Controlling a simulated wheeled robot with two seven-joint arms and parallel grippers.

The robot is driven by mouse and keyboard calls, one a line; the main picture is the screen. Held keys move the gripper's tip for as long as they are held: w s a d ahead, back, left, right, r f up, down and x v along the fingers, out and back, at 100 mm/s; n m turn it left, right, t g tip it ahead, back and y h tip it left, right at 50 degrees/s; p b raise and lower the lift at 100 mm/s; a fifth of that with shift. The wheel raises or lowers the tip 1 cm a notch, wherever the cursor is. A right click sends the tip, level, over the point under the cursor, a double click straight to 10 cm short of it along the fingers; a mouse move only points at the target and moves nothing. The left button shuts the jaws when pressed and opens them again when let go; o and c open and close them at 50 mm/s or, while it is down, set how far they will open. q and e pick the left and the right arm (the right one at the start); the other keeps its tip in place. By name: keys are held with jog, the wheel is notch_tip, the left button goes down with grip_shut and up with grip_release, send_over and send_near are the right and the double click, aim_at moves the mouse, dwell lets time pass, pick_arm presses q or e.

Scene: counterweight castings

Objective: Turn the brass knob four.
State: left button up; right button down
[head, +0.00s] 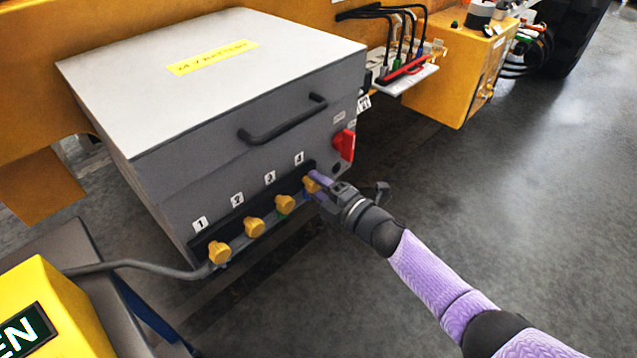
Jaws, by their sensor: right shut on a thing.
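A row of brass-yellow knobs runs along the lower front of a grey box (165,190). Labels 1 to 4 stand above them. Knob one (219,252), knob two (253,229) and knob three (285,203) are uncovered. Knob four (309,184), below the label 4 (299,158), is partly hidden by my right gripper (318,186). My right gripper is shut on knob four, with its arm reaching in from the lower right. My left gripper is not in view.
A red switch (345,145) sticks out close above my right gripper. A black handle (283,118) crosses the box front. A grey cable (140,266) runs left from the box's lower edge. A yellow unit (50,310) stands at lower left. The floor at right is clear.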

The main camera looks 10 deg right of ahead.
jog(key=shift+f+m+p, duration=0.1)
jog(key=shift+m+p, duration=0.2)
jog(key=shift+m, duration=1.4)
jog(key=shift+c, duration=1.3)
grip_release()
jog(key=p+v, duration=0.2)
jog(key=v, duration=0.8)
jog(key=shift+p, duration=0.35)
jog(key=shift+f+m, duration=0.1)
jog(key=shift+m, duration=0.2)
